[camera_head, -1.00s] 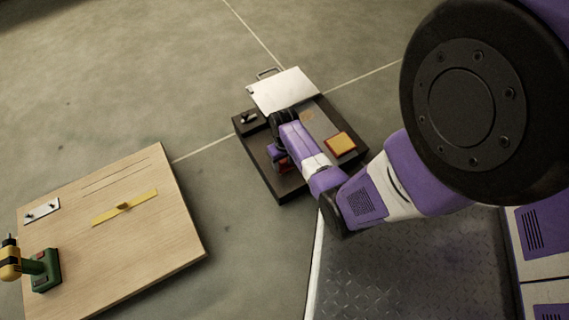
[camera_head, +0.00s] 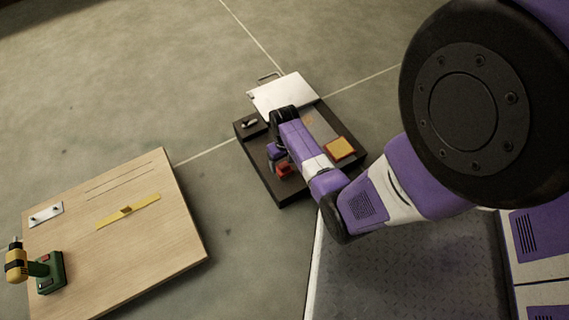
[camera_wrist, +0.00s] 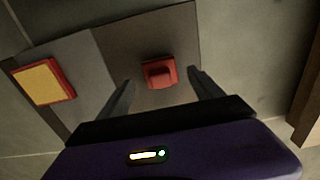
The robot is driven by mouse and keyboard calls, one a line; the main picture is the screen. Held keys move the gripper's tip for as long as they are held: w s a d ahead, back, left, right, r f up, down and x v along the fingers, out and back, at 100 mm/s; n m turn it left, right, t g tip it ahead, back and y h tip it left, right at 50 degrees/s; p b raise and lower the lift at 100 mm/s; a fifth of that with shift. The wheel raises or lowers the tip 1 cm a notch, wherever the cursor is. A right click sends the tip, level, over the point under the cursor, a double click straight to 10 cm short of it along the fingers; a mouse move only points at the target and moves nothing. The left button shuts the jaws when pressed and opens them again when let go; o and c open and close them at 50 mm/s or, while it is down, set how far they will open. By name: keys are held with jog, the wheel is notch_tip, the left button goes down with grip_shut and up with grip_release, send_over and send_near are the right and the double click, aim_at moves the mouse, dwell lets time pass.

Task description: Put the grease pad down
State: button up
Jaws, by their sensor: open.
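A red block with a raised grip, which I take as the grease pad (camera_wrist: 158,73), lies flat on the dark floor of the tray (camera_head: 277,192). It also shows in the head view (camera_head: 286,170), partly hidden by my arm. My gripper (camera_wrist: 160,80) is open and empty above it. One finger is on each side of the red block in the wrist view, with gaps between. The gripper (camera_head: 277,157) is mostly hidden behind my wrist in the head view.
A yellow pad in a red frame (camera_head: 340,148) lies on a grey panel at the tray's right. A wooden board (camera_head: 150,230) with a drill (camera_head: 35,268) is at left. Bare floor lies between.

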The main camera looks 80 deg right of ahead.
aim_at(284, 166)
notch_tip(284, 166, up, 8)
jog(key=p, duration=0.4)
jog(key=a+r+n+t+h, duration=0.2)
jog(key=a+r+n+t, duration=0.1)
jog(key=a, duration=0.7)
jog(key=a+r+n+t+h, duration=0.1)
jog(key=a+r+n+t, duration=0.15)
jog(key=a, duration=0.75)
jog(key=s+a+r+n+t+y, duration=0.1)
jog(key=a+r+t, duration=0.2)
jog(key=r, duration=0.6)
jog(key=s+a+r+n+t+y, duration=0.1)
jog(key=a+r, duration=0.4)
jog(key=r, duration=0.5)
jog(key=s+a+r+n+t+y, duration=0.1)
jog(key=s+a+r+n+t, duration=0.1)
jog(key=r+t, duration=0.3)
notch_tip(284, 166, up, 5)
jog(key=shift+s+a+f, duration=0.1)
jog(key=shift+s+a, duration=0.5)
jog(key=shift+a, duration=0.3)
jog(key=shift+n, duration=0.25)
